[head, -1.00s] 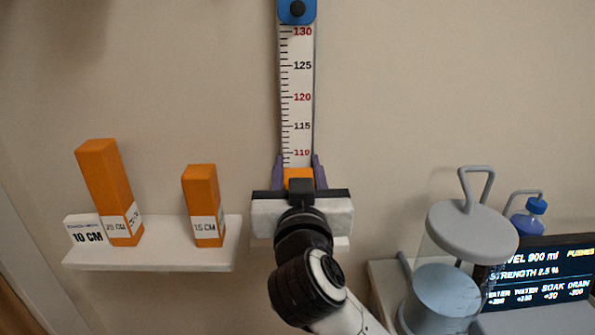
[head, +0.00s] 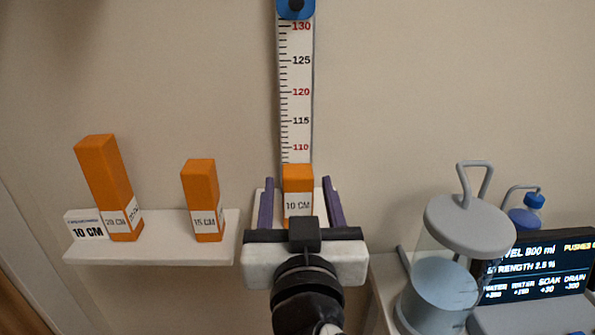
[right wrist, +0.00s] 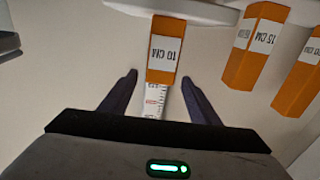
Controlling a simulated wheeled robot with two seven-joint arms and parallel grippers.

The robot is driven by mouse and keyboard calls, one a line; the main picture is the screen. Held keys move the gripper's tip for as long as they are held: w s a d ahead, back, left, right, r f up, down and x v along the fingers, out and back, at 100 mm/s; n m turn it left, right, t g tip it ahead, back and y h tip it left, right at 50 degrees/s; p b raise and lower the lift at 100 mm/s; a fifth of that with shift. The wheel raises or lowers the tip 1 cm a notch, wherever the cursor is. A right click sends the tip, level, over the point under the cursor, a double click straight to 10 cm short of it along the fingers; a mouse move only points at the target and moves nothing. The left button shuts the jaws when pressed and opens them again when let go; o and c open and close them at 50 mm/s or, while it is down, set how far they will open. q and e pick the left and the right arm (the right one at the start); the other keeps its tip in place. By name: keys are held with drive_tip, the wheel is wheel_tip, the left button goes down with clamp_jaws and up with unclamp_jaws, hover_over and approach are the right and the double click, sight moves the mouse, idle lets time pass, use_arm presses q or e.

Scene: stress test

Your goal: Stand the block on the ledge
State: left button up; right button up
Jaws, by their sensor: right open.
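The orange block labelled 10 CM (head: 298,190) stands upright on the small white ledge (head: 319,207), in front of the foot of the measuring scale (head: 296,95). In the right wrist view the block (right wrist: 163,52) shows upside down against the ledge (right wrist: 185,9). My right gripper (head: 298,183) is wide open, with one purple finger to each side of the block and a clear gap on both sides. Its fingers also show apart in the right wrist view (right wrist: 159,77). The block's lower end is partly hidden behind the gripper body in the head view. My left gripper is out of view.
A white shelf (head: 165,250) at left holds a taller orange block (head: 103,180), a 15 CM block (head: 200,190) and a 10 CM card (head: 86,228). At right stand a lidded clear vessel (head: 440,295), a blue bottle (head: 530,212) and a display (head: 540,268).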

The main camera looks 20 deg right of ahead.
sight(301, 209)
drive_tip(key=shift+v, duration=1.7)
drive_tip(key=shift+c, duration=0.3)
